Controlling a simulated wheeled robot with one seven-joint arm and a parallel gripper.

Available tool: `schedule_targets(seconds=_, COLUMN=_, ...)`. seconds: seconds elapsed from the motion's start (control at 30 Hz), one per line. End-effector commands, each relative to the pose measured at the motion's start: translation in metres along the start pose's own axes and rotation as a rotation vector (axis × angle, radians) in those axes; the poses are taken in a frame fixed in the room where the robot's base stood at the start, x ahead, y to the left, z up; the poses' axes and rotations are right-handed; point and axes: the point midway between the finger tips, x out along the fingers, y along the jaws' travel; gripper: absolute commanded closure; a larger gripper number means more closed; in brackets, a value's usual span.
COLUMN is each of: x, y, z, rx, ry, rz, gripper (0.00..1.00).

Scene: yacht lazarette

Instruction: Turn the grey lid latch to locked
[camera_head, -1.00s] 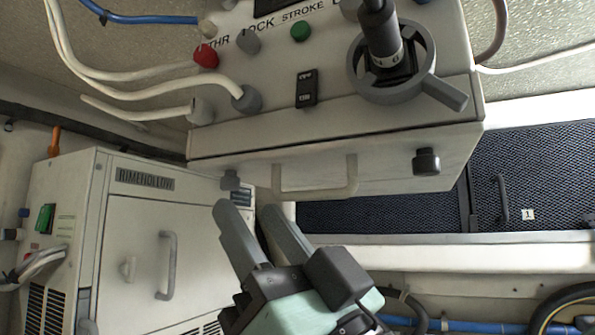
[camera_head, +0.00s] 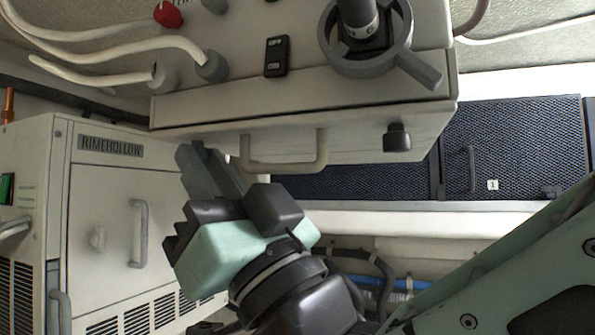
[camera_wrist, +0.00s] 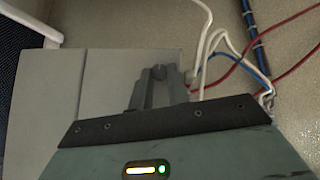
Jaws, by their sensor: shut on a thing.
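The grey lid latch (camera_wrist: 158,73) is a small knob at the left end of the pale lid (camera_head: 350,120), under the control box. In the wrist view it sits between my fingertips. In the head view my fingers mostly hide it. My gripper (camera_head: 200,155) reaches up to it from below and is shut on it; the fingers also show in the wrist view (camera_wrist: 156,84). Which way the latch is turned, I cannot tell.
A white bar handle (camera_head: 285,165) and a black knob (camera_head: 397,138) are on the same lid, to the right. A Rimehollow cabinet (camera_head: 100,200) stands close at left. White hoses (camera_head: 90,55) run above. Red and blue cables (camera_wrist: 235,60) hang beside the latch in the wrist view.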

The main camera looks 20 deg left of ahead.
Motion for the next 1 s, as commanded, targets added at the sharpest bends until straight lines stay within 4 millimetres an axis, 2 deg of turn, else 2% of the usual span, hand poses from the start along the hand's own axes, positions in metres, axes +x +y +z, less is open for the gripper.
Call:
schedule_targets(seconds=0.37, x=-0.005, y=0.004, z=0.004, rx=0.096, ry=0.005, rz=-0.1, gripper=1.0)
schedule_targets(seconds=1.0, x=0.002, y=0.015, z=0.006, rx=0.514, ry=0.002, rz=-0.518, gripper=1.0)
